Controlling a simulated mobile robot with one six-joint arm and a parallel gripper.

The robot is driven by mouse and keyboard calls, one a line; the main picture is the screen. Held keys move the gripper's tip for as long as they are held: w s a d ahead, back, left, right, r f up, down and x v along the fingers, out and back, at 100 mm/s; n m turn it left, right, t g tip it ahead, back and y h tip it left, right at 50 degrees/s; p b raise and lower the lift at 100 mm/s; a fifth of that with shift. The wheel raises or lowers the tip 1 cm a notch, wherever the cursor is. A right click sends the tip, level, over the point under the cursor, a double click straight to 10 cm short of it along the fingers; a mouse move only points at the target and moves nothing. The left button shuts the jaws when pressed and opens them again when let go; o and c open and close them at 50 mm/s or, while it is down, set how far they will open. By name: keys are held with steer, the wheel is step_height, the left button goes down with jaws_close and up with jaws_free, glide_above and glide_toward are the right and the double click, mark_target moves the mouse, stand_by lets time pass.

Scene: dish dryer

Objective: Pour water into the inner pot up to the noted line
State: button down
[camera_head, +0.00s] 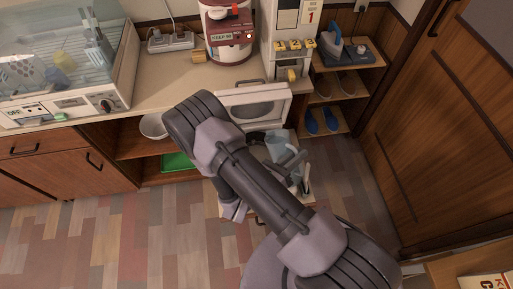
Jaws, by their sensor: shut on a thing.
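A pale, see-through blue jug (282,147) shows just right of my forearm, in front of the counter. My gripper (290,166) is at the jug's lower side and appears shut on it; my forearm hides most of the wrist and of the grip. A white lid-like panel with a pale inner face (254,106) stands raised behind my arm. A dark round opening, likely the inner pot (257,137), shows below that panel, left of the jug and mostly covered by my arm. The water level and the noted line cannot be seen.
The counter (160,90) holds a dish dryer (65,65) at left, a red and white appliance (228,35) and a white dispenser (290,45). A white bowl (153,126) and a green item (177,161) are below. A utensil (306,180) stands right. Floor at left is clear.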

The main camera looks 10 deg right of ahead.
mark_target(285, 147)
steer(key=shift+w+a+r+n, duration=0.1)
steer(key=shift+w+a+n, duration=0.05)
steer(key=shift+w+n, duration=0.15)
steer(key=shift+w+a+r+n, duration=0.1)
steer(key=shift+w+a+n, duration=0.25)
steer(key=shift+w+n, duration=0.2)
stand_by(0.3)
steer(key=shift+w+a+n, duration=0.15)
steer(key=shift+w+n, duration=0.05)
steer(key=shift+n, duration=0.05)
steer(key=shift+w+a+f+n+b, duration=0.2)
steer(key=shift+w+f+n+b, duration=0.2)
steer(key=shift+n, duration=0.2)
steer(key=shift+w+a+r+n, duration=0.1)
steer(key=shift+w+a+n, duration=0.35)
steer(key=shift+n, duration=0.45)
stand_by(0.8)
steer(key=shift+w+a+f+n+b, duration=0.2)
steer(key=shift+w+f+n+b, duration=0.35)
steer(key=shift+n, duration=0.25)
stand_by(1.9)
